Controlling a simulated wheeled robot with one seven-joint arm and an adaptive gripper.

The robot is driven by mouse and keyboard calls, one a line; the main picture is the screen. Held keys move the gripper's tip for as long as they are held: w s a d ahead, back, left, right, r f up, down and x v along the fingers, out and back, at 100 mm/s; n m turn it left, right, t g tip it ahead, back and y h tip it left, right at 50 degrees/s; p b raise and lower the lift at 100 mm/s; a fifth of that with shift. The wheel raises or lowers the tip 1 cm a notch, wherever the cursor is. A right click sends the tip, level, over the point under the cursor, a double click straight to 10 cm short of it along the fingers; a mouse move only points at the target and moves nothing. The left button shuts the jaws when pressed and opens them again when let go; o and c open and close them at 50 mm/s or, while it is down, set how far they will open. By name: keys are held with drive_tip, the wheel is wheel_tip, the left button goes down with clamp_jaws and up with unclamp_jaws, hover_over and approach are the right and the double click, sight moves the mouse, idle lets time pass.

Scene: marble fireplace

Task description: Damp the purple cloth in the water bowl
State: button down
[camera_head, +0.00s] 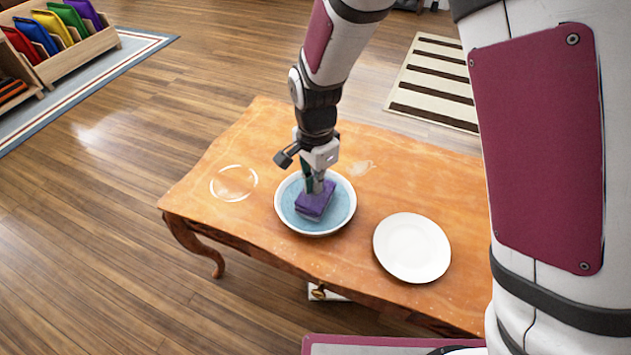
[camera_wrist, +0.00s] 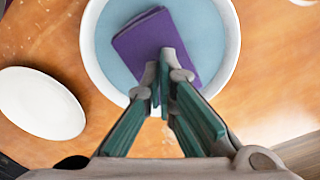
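The purple cloth (camera_head: 314,203) is a folded pad inside the white water bowl (camera_head: 315,234) on the wooden table. It also shows in the wrist view (camera_wrist: 145,38), over the pale blue water (camera_wrist: 207,35). My gripper (camera_head: 315,186) points down into the bowl. In the wrist view its green-padded fingers (camera_wrist: 165,75) come close together at the cloth's near edge and look shut on it. The cloth is slightly tilted at the water. How much of its underside is wet is hidden.
A white plate (camera_head: 412,248) lies right of the bowl on the table (camera_head: 255,150). A wet ring mark (camera_head: 234,183) is left of the bowl. A wooden rack (camera_head: 85,48) of coloured cloths stands on a rug at the far left. A striped rug (camera_head: 437,82) lies behind the table.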

drive_tip(key=shift+r+p, duration=2.15)
drive_tip(key=shift+r, duration=0.45)
